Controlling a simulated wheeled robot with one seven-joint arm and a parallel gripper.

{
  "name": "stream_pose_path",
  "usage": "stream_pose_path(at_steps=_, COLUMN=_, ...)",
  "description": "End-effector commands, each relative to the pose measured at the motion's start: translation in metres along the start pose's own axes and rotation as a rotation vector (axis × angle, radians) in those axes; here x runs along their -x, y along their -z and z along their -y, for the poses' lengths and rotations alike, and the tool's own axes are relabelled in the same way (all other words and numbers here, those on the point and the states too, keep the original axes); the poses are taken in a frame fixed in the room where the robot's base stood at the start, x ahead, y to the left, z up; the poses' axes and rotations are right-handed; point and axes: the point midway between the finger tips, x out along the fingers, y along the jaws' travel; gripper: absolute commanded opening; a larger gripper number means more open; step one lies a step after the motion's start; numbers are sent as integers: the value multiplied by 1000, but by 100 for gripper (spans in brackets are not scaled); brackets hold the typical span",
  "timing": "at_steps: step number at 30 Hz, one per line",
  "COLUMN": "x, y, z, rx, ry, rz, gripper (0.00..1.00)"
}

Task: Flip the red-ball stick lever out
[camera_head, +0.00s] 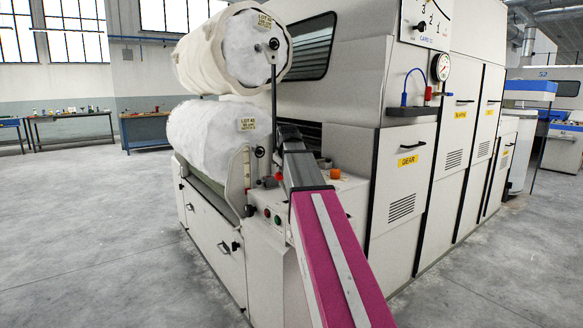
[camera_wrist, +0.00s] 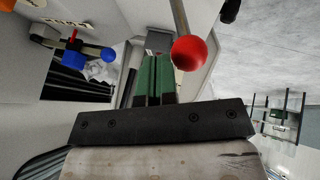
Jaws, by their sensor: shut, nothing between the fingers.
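In the wrist view a red ball (camera_wrist: 188,51) sits on the end of a thin metal stick (camera_wrist: 179,17) that comes down from the top edge. My gripper (camera_wrist: 155,62) has green-faced fingers that are shut together with nothing between them. The fingertips lie just left of the red ball in the picture; I cannot tell whether they touch it. In the head view my gripper (camera_head: 288,130) reaches in front of the machine near the lower white roll. A small red spot (camera_head: 279,176) beside my arm may be the ball, but it is too small to be sure.
An orange knob (camera_head: 335,173) sits on the ledge right of my arm. Blue knobs (camera_wrist: 108,54) show left in the wrist view. The floor (camera_head: 80,230) at left is clear.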

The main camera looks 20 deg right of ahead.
Motion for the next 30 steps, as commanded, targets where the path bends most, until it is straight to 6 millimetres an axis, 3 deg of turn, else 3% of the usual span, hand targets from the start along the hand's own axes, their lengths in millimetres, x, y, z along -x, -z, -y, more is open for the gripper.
stream_pose_path(at_steps=22, x=0, y=0, z=16, rx=-1, ry=12, rz=2, gripper=0)
stream_pose_path(at_steps=30, x=6, y=11, z=0, rx=-1, ry=5, rz=0, gripper=0)
